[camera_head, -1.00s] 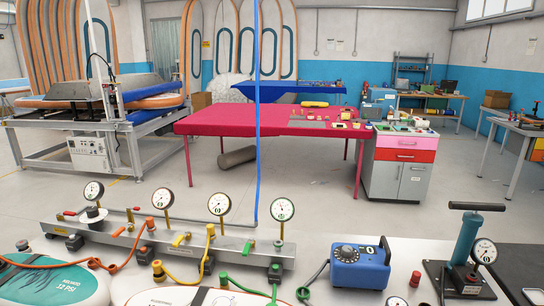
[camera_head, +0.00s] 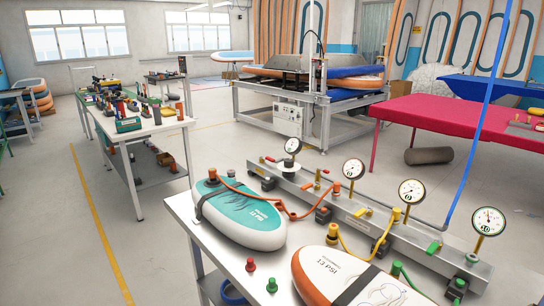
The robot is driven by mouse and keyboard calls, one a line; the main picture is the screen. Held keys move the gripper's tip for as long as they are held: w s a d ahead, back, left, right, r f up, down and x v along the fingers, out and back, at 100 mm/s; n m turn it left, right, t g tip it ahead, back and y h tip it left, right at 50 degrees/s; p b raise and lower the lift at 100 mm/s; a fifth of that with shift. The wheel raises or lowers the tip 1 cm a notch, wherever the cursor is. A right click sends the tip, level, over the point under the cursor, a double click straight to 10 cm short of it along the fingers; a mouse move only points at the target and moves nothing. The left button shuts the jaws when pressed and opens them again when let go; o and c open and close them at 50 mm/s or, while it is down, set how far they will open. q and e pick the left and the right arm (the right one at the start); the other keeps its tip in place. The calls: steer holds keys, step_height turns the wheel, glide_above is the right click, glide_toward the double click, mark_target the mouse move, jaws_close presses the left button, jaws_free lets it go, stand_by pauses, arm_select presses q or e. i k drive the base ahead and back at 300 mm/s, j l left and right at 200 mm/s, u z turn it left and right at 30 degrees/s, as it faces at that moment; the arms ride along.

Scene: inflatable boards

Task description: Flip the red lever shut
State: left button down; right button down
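A grey metal manifold bar (camera_head: 340,203) runs diagonally along the far side of the near workbench. At its far left end is a small red lever (camera_head: 268,160), close to the first round gauge (camera_head: 293,146). It is too small to tell whether it is open or shut. Further along the bar are an orange lever (camera_head: 308,186), a yellow lever (camera_head: 362,212) and a green lever (camera_head: 433,247). Neither of my grippers is in view.
A teal-white inflatable board (camera_head: 240,217) and an orange-white board (camera_head: 350,280) lie before the bar. Orange, yellow and green hoses cross nearby. Red and green caps stand in front. A blue strap (camera_head: 487,110) hangs at right. Open floor (camera_head: 60,220) lies left.

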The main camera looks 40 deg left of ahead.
mark_target(267, 158)
steer(key=i+j+u, duration=0.15)
steer(key=j, duration=0.4)
steer(key=i+j+u, duration=0.1)
steer(key=i+j, duration=0.2)
steer(key=j, duration=0.2)
steer(key=i+j+u, duration=0.15)
steer(key=j, duration=0.35)
steer(key=i+j+u, duration=0.15)
steer(key=i+j, duration=0.2)
steer(key=i+j+u, duration=0.1)
steer(key=i+j, duration=0.2)
steer(key=j, duration=0.25)
